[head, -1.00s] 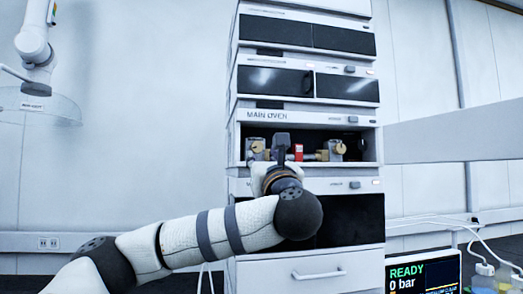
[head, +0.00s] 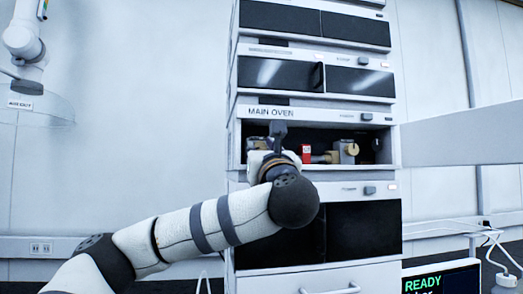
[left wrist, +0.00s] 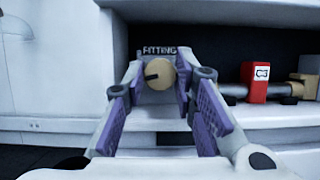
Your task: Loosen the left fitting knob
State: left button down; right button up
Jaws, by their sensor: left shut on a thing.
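The left fitting knob (left wrist: 160,73) is a round tan knob with a dark slot, below a "FITTING" label in the left wrist view. My left gripper (left wrist: 159,80) reaches into the open main oven bay, its purple-padded fingers on either side of the knob and shut on it. In the head view my left gripper (head: 274,150) hides the left knob. The dark slot points to the left. My right gripper is in neither view.
A red tagged block (head: 306,153) sits on the column to the right, followed by the right fitting with its brass knob (head: 352,149). The main oven's bay (head: 285,130) has side walls and a front ledge. A screen (head: 440,280) reads READY.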

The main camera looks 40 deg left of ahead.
pick_arm(q)
jog(key=shift+w+f+n+g+y, duration=0.15)
jog(key=shift+n+g+y, duration=0.5)
jog(key=shift+n, duration=0.95)
jog(key=shift+r+n+g, duration=0.2)
jog(key=shift+n+g, duration=0.1)
jog(key=shift+g, duration=0.05)
jog(key=c, duration=1.6)
grip_release()
jog(key=v, duration=1.2)
